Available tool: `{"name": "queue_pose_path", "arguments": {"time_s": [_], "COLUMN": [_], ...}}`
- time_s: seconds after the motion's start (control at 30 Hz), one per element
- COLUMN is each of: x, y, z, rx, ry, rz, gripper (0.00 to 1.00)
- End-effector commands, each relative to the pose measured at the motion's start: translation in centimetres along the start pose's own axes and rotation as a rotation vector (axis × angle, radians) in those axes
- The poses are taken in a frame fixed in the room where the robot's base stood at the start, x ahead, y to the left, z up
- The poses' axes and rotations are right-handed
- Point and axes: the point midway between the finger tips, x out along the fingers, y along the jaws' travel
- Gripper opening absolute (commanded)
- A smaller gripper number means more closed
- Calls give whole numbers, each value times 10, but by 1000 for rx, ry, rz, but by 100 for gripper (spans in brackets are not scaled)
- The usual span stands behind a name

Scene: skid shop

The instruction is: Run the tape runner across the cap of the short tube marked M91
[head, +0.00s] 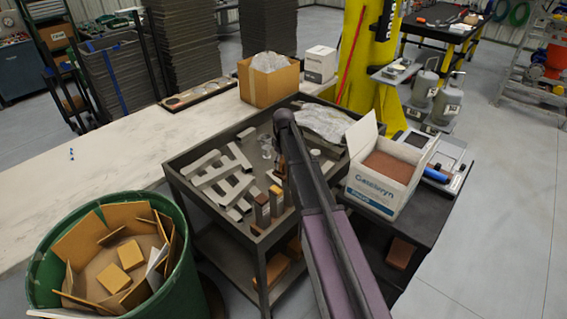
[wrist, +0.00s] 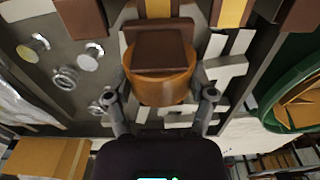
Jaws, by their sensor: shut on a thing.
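My gripper (wrist: 162,84) is closed around an orange-brown rounded body with a dark brown block, which I take to be the tape runner (wrist: 160,76). In the head view my arm mostly hides the gripper. Several upright tubes stand at the near edge of the dark cart. In the wrist view, capped tops (wrist: 80,18) lie along the upper edge, beyond the held thing. No M91 mark is readable, so I cannot tell which tube bears it.
A green bin (head: 185,250) stands at left. An open white carton (head: 372,195) is at right. A cardboard box (head: 262,88) stands behind.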

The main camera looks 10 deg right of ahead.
Motion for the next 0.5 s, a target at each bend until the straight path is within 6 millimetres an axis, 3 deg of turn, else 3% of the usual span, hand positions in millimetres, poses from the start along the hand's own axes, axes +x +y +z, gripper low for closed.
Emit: {"name": "queue_pose_path", "arguments": {"time_s": [0.5], "x": [-27], "y": [0], "z": [0], "rx": [0], "ry": [0], "rz": [0], "gripper": [14]}}
